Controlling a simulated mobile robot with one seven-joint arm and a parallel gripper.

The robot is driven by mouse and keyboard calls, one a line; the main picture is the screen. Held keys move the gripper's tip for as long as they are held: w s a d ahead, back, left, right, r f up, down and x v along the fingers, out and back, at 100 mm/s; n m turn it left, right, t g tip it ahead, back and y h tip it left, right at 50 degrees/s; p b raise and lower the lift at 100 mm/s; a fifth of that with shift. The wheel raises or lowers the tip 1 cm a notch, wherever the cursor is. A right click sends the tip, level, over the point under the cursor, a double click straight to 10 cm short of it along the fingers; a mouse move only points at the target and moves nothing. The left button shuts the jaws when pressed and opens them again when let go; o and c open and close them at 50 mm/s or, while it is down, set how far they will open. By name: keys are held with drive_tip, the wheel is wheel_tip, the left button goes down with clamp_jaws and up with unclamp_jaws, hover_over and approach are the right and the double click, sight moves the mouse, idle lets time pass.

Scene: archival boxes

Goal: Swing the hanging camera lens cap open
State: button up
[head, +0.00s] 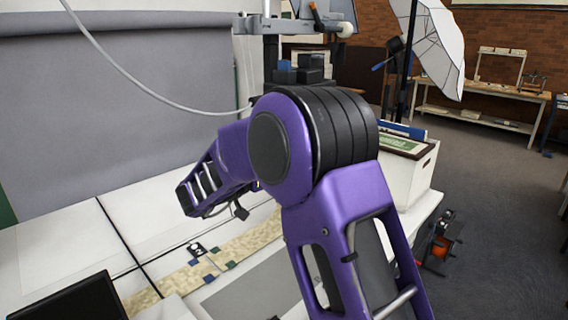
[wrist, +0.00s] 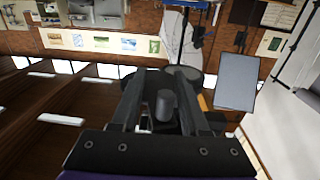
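In the wrist view my gripper (wrist: 163,78) reaches up from the bottom edge, its two dark fingers apart. A dark grey cylinder (wrist: 165,106) shows between the fingers, and dark rounded shapes (wrist: 187,73) show at the fingertips. These may be the camera lens and its cap, but I cannot tell which is which or whether a finger touches them. In the head view black camera-like blocks (head: 302,70) sit on a stand above my purple arm. My arm hides the gripper and the area under the blocks, so the cap cannot be made out there.
A monitor (head: 322,14) is on the stand; a grey panel shows right of the fingers in the wrist view (wrist: 237,80). A white cable (head: 130,72) crosses at left. A white box (head: 408,170) stands right of my arm. A dark screen (head: 75,300) is at lower left.

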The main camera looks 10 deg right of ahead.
drive_tip(key=shift+a+f, duration=0.1)
drive_tip(key=v, duration=1.7)
drive_tip(key=shift+s, duration=0.15)
